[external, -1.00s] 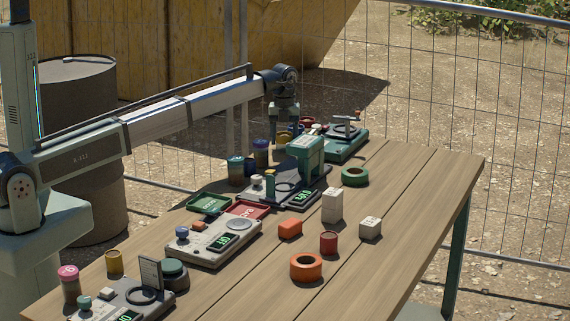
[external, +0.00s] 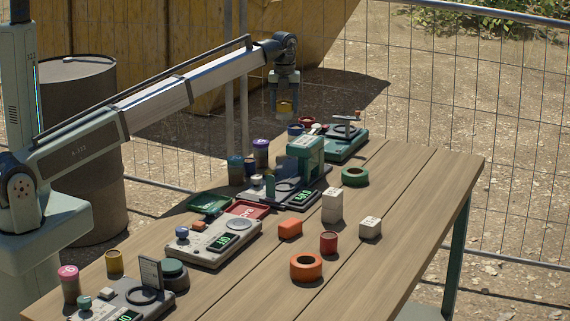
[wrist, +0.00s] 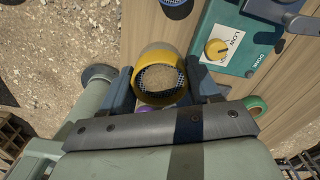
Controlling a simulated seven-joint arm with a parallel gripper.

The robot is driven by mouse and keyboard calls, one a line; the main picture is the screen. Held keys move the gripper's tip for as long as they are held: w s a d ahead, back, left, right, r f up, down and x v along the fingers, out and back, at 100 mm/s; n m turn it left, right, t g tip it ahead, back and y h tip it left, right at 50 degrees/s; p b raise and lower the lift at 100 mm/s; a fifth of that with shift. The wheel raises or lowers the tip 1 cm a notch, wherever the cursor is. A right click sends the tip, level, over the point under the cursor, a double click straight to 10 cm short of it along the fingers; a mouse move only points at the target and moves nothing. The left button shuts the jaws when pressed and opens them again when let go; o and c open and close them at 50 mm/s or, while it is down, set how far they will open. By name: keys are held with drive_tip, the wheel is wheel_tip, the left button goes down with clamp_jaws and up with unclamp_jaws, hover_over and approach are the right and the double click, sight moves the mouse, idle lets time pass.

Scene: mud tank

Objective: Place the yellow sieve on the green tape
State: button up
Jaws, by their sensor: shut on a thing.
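My gripper (external: 284,114) is shut on the yellow sieve (external: 285,106) and holds it in the air above the far end of the table. In the wrist view the yellow sieve (wrist: 158,50) is a ring with a mesh bottom, between the two fingers (wrist: 160,84). The green tape (external: 355,177) is a roll lying flat on the table, to the right of the green device and well apart from my gripper. In the wrist view a green roll (wrist: 257,104) shows at the right, partly hidden by my gripper.
A teal scale (external: 342,144) and a tall green device (external: 305,160) stand near the tape. White blocks (external: 332,206), an orange block (external: 290,228), a red cup (external: 328,242) and an orange roll (external: 306,267) lie nearer. The table's right side (external: 430,190) is clear.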

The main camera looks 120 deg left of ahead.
wheel_tip(320, 180, up, 8)
drive_tip(key=shift+w+r, duration=0.1)
drive_tip(key=shift+w, duration=0.05)
drive_tip(key=w+d, duration=0.2)
drive_tip(key=w, duration=0.5)
drive_tip(key=w+d, duration=0.3)
drive_tip(key=w, duration=0.4)
hover_over(355, 171)
wheel_tip(355, 171, down, 5)
drive_tip(key=shift+f, duration=5.25)
drive_tip(key=shift+f, duration=0.15)
drive_tip(key=o, duration=1.1)
